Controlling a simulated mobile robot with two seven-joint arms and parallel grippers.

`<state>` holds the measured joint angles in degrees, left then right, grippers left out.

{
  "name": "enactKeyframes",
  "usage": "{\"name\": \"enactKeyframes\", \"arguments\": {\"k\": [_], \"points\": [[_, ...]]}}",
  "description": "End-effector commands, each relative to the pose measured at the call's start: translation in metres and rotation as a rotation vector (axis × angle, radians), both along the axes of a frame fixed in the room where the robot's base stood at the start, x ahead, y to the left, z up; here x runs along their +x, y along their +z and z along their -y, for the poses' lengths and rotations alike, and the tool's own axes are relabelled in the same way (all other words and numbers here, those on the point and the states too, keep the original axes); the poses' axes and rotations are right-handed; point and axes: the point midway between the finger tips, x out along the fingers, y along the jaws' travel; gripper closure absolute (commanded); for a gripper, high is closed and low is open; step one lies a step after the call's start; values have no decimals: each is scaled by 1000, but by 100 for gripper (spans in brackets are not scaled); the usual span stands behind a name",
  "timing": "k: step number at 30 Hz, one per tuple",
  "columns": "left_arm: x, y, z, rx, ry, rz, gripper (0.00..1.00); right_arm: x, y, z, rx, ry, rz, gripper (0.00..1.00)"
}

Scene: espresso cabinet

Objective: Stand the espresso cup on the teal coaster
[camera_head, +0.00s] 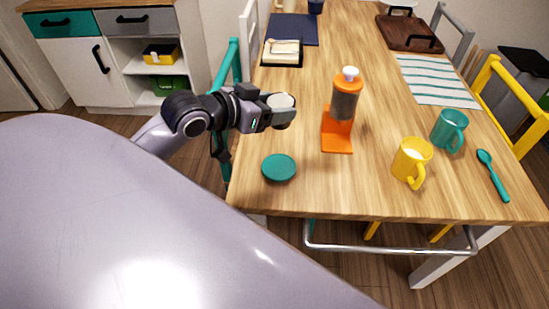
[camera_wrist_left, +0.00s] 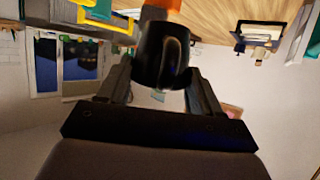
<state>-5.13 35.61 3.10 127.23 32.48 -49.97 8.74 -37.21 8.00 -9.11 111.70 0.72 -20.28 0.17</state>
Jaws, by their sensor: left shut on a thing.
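The teal coaster (camera_head: 279,168) is a round disc lying flat near the front left corner of the table. My left gripper (camera_head: 277,112) is shut on the espresso cup (camera_head: 282,101), above the table's left part and behind the coaster. Only the cup's pale top shows clearly in the head view; the gripper hides much of the rest. In the left wrist view the cup (camera_wrist_left: 163,50) looks dark and sits between the two fingers, with its handle side facing the camera. My right gripper is not in view.
An orange grinder-like device (camera_head: 342,110) stands right of the cup. Yellow (camera_head: 411,161) and teal (camera_head: 449,130) mugs and a teal spoon (camera_head: 493,175) are farther right. A small tray (camera_head: 283,52) lies behind. Bare wood surrounds the coaster.

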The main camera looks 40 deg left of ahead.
Motion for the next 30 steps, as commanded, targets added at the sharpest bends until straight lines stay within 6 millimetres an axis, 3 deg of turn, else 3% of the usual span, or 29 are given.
{"name": "enactKeyframes", "arguments": {"k": [1,9,17,24,30], "points": [[-1,-18,0,-4,1,-7,79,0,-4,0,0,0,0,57],[0,-84,0,-2,2,-2,79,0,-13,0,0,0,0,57],[0,-110,0,0,0,1,79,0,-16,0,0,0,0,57],[0,-144,0,0,0,1,79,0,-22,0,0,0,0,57],[0,-148,0,0,0,3,79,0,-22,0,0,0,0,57]]}}
